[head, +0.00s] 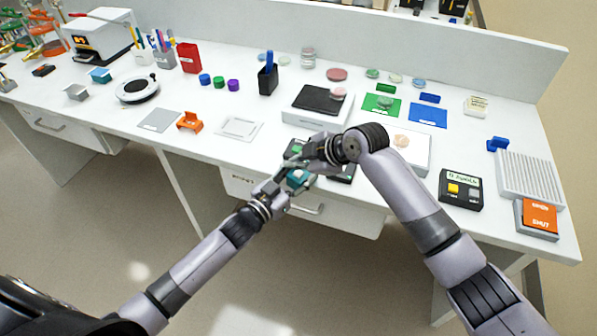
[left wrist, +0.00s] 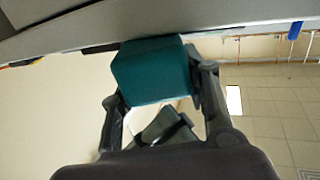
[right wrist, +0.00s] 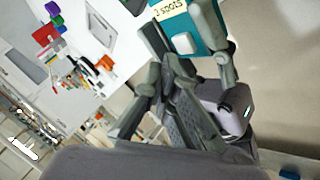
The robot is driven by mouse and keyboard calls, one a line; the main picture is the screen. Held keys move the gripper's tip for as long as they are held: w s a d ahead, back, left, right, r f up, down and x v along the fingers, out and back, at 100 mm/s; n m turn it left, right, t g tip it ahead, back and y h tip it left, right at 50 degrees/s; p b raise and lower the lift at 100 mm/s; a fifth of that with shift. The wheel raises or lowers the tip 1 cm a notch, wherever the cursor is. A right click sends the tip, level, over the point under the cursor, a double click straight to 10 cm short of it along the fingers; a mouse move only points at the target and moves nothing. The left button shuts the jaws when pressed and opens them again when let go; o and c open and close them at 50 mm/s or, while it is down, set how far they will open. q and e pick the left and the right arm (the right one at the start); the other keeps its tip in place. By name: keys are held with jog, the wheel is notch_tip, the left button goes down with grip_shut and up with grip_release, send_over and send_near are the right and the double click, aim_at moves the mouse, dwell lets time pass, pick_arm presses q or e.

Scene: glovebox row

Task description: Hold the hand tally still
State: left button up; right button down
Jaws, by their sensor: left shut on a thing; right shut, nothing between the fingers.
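The hand tally is a small teal block (head: 298,178) just off the front edge of the bench, partly hidden by both grippers in the head view. My left gripper (head: 284,188) is shut on the hand tally, which shows between its fingers in the left wrist view (left wrist: 150,75). In the right wrist view the hand tally (right wrist: 209,32) shows a pale label reading "spots" and a white button. My right gripper (head: 305,163) is shut and empty, close beside the tally; I cannot tell whether it touches it.
Dark devices lie behind the grippers, partly hidden. A white balance with a black plate (head: 320,100), a white tray (head: 239,128) and an orange holder (head: 190,121) stand nearby. A black box with a yellow button (head: 461,189) is to the right. A drawer handle (head: 310,209) sits below the bench edge.

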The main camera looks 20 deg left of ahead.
aim_at(297, 175)
jog(key=shift+r, duration=2.45)
notch_tip(297, 175, up, 4)
jog(key=shift+a+f, duration=0.1)
jog(key=shift+f, duration=4.4)
jog(key=shift+f, duration=0.15)
jog(key=shift+f, duration=0.3)
